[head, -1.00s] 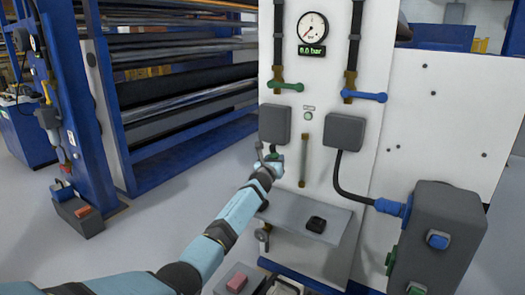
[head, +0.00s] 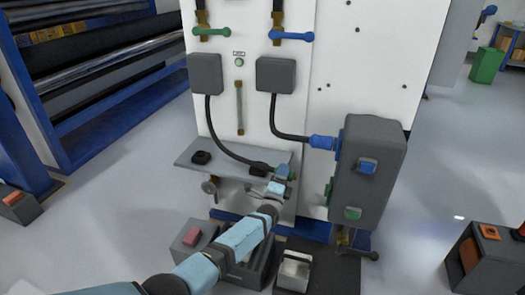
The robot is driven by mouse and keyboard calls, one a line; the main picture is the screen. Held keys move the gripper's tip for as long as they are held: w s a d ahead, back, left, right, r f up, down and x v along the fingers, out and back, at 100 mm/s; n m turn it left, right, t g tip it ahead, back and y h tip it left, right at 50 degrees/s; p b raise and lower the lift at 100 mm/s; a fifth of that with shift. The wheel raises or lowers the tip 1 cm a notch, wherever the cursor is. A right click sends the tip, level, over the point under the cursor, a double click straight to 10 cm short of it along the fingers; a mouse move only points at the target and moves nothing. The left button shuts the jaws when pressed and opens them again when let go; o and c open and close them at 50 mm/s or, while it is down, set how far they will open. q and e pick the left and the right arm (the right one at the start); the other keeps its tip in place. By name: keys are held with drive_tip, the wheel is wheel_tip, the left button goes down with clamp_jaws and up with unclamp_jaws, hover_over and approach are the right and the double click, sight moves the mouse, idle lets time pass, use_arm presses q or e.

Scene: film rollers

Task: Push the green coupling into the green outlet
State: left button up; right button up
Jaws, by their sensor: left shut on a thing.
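My left gripper (head: 284,179) is shut on the green coupling (head: 293,176) at the end of a black hose. The fingers cover most of the coupling. The hose hangs in a curve from the left grey wall box (head: 206,73). The green outlet (head: 329,190) is on the left side of the dark grey outlet box (head: 368,170), low down, and is seen edge-on. The coupling is left of the outlet and apart from it. My right gripper is not in view.
A blue coupling (head: 323,142) sits in the outlet box above the green outlet. A grey shelf (head: 222,158) with small black objects is left of my gripper. Below are a box with a red top (head: 192,237) and a pale container (head: 294,270).

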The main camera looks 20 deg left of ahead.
use_arm(q)
drive_tip(key=s+d+f+n+y, duration=0.1)
drive_tip(key=s+d+n+y, duration=0.1)
drive_tip(key=d, duration=0.7)
drive_tip(key=shift+d+f+n, duration=0.25)
drive_tip(key=shift+f+n, duration=0.05)
drive_tip(key=shift+f, duration=0.1)
drive_tip(key=shift+s, duration=0.1)
idle(0.5)
drive_tip(key=shift+d, duration=0.7)
idle(0.9)
drive_tip(key=o, duration=1.1)
drive_tip(key=shift+d, duration=0.1)
